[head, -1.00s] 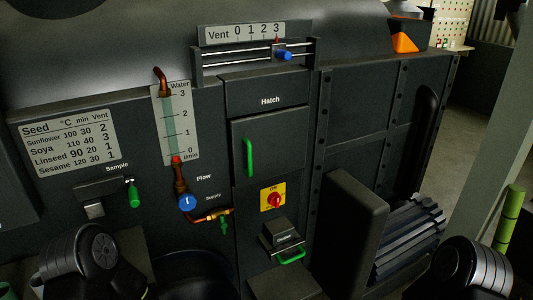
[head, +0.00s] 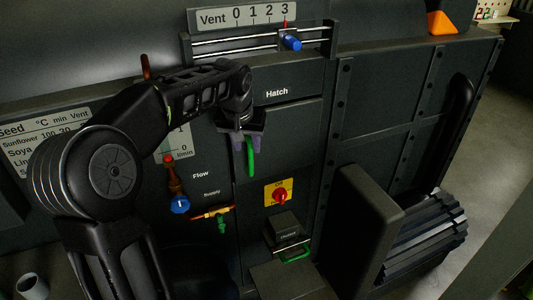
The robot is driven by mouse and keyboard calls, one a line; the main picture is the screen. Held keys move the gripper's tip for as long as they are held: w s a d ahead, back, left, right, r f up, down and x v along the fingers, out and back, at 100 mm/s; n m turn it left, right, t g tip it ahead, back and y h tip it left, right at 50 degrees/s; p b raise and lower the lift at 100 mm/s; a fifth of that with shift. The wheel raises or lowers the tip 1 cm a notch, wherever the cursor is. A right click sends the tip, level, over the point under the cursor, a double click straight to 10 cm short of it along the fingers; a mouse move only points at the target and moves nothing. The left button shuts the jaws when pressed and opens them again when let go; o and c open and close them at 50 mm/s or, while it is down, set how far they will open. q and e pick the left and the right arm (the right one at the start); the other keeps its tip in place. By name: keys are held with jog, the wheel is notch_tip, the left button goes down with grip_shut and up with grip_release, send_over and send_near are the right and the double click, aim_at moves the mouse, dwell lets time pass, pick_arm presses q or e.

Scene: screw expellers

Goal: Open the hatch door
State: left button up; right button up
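The hatch door (head: 296,140) is a dark panel under the "Hatch" label, and it looks closed, flush with the machine front. Its upright green handle (head: 251,163) is near the door's left edge. My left gripper (head: 248,155) is in front of the handle, pointing down, with its fingers apart on either side of it. The handle's upper part is hidden by the gripper; I cannot tell whether the fingers touch it. My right gripper is not in view.
A red-and-yellow switch (head: 279,193) is below the door, above a small box with a green handle (head: 295,254). The vent slider's blue knob (head: 291,42) is above. The blue flow knob (head: 180,204) and green supply valve (head: 221,224) are to the left. A ribbed dark block (head: 422,232) sticks out right.

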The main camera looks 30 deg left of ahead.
aim_at(250, 155)
pick_arm(q)
jog(key=shift+p+x, duration=0.55)
jog(key=shift+x, duration=3.45)
jog(key=shift+c, duration=0.3)
grip_shut()
